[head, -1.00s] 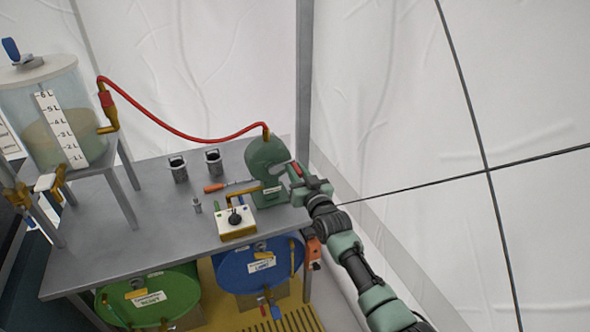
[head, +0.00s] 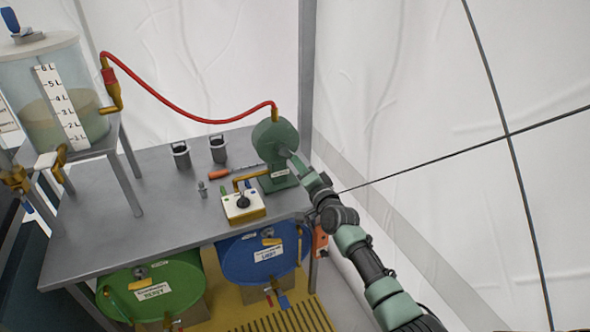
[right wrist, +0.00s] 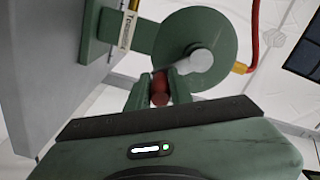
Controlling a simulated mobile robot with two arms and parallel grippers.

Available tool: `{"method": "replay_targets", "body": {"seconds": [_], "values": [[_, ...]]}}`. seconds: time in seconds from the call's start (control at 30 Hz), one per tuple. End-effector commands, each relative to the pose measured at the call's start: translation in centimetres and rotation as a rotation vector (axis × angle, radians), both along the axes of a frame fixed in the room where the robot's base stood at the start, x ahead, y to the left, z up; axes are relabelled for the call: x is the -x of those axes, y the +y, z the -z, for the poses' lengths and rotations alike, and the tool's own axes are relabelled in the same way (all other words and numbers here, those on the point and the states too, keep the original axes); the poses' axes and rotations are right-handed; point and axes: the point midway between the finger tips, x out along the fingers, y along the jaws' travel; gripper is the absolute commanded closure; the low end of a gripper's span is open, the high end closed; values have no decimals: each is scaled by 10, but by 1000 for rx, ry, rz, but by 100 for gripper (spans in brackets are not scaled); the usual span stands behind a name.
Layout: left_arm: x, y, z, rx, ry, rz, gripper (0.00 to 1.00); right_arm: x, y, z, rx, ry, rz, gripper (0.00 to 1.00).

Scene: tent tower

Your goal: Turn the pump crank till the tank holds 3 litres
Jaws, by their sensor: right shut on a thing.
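The pump (head: 272,135) is a green round housing on a foot at the table's right end; it also shows in the right wrist view (right wrist: 222,38). My right gripper (right wrist: 160,90) is shut on the red crank handle (right wrist: 160,86), beside the pump's round face. In the head view my right gripper (head: 293,160) hides the handle. The clear tank (head: 92,75) stands on a raised stand at the left, with a white litre scale (head: 62,108). Its brownish liquid surface lies around the 3 L and 4 L marks; the exact level is hard to read. My left gripper is not in view.
A red hose (head: 185,112) runs from tank to pump. A valve box (head: 243,205), a screwdriver (head: 220,174) and two dark cups (head: 218,150) are on the grey table (head: 120,215). Green (head: 150,290) and blue (head: 255,262) drums lie below. Tent wall stands close at right.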

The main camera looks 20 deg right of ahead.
Motion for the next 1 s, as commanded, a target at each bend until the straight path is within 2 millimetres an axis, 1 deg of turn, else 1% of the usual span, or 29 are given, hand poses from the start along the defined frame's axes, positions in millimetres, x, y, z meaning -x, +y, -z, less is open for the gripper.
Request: {"method": "replay_targets", "body": {"seconds": [0.03,0.1,0.27,0.4,0.6,0.8,1.0], "values": [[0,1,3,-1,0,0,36,0,2,5,-46,5,-3,100],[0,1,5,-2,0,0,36,1,4,7,-112,8,-2,100],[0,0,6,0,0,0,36,1,12,10,-264,13,-3,100],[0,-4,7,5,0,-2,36,1,19,13,-392,17,-2,100],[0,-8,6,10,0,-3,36,1,27,15,-547,22,-2,100],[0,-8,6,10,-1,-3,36,2,34,15,-656,27,-2,100],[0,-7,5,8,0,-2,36,2,37,15,-719,29,-2,100]]}}
